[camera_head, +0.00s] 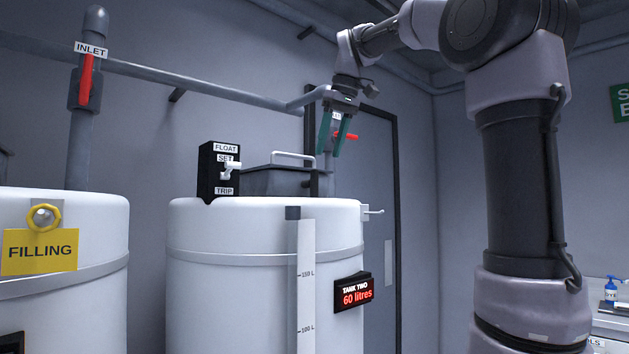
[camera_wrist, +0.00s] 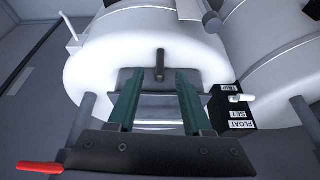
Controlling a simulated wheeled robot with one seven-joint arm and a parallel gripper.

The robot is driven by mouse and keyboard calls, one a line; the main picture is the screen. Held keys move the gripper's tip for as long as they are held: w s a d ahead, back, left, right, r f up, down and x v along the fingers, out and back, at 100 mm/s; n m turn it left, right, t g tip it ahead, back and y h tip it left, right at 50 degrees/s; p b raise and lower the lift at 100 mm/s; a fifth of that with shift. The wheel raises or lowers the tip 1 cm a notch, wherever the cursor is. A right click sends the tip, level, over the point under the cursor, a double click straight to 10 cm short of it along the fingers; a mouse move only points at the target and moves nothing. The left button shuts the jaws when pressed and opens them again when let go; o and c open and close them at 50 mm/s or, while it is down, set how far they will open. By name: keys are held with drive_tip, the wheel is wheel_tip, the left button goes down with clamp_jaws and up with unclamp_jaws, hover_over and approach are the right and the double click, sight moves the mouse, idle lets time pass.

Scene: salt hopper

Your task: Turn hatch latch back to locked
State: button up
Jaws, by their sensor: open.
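My gripper (camera_head: 331,150) is open and empty, with two green fingers pointing down above tank two's top, to the right of the hatch in the head view. The hatch is a grey box with a pale bar handle (camera_head: 292,156) on top of the tank. In the wrist view the fingers of my gripper (camera_wrist: 158,75) spread over the grey hatch (camera_wrist: 160,100).
A black FLOAT switch box (camera_head: 218,170) with a white lever stands left of the hatch. A red-handled pipe valve (camera_head: 345,136) is close behind my gripper. A white lever (camera_head: 373,211) juts from the tank's right side. The filling tank (camera_head: 65,215) stands left.

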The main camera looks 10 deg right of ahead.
sight(314, 179)
drive_tip(key=shift+n, duration=0.4)
drive_tip(key=x, duration=0.3)
drive_tip(key=w+x, duration=0.1)
drive_tip(key=x, duration=0.2)
drive_tip(key=w+a+r+x, duration=0.1)
drive_tip(key=x, duration=0.2)
drive_tip(key=shift+f, duration=0.3)
clamp_jaws()
